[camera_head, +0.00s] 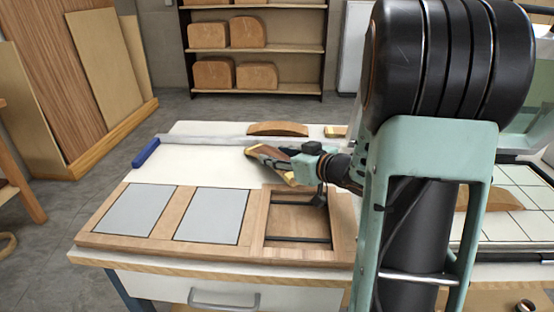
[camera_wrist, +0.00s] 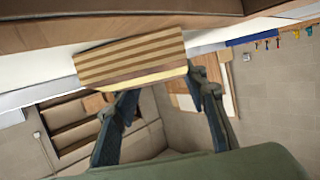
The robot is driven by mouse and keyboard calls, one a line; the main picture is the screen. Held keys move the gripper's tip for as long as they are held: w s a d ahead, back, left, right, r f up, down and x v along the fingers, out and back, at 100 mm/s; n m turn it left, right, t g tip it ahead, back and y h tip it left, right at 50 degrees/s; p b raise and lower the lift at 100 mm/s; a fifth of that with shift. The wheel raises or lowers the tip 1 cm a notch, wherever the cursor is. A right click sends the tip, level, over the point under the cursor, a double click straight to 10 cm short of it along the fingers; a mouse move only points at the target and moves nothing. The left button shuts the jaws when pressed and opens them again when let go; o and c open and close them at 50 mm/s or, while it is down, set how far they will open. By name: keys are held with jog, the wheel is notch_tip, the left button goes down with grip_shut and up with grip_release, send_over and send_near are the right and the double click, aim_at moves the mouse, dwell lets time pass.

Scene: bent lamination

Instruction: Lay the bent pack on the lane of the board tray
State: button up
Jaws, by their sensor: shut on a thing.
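My gripper (camera_head: 291,160) is shut on the bent pack (camera_head: 268,161), a brown curved wooden piece with pale faces. It holds the pack, tilted, over the back edge of the board tray (camera_head: 165,240). In the wrist view, the pack (camera_wrist: 130,62) shows a striped layered end and lies across the finger ends of my gripper (camera_wrist: 162,92). The tray is wooden, with two grey panels at left and middle and an open recess (camera_head: 290,228) with dark bars at right. The pack is apart from this recess. My arm hides part of the tray's right end.
A long grey bar with a blue handle (camera_head: 146,153) lies behind the tray. A curved wooden piece (camera_head: 278,129) lies at the table's back. A white gridded surface (camera_head: 515,215) stands at right. The white table top left of my gripper is clear.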

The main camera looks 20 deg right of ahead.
jog(key=shift+r, duration=0.15)
jog(key=o, duration=1.2)
jog(key=shift+f, duration=0.2)
jog(key=shift+o, duration=0.2)
jog(key=shift+r, duration=0.3)
jog(key=p+v, duration=0.3)
jog(key=v, duration=0.9)
jog(key=shift+f, duration=0.1)
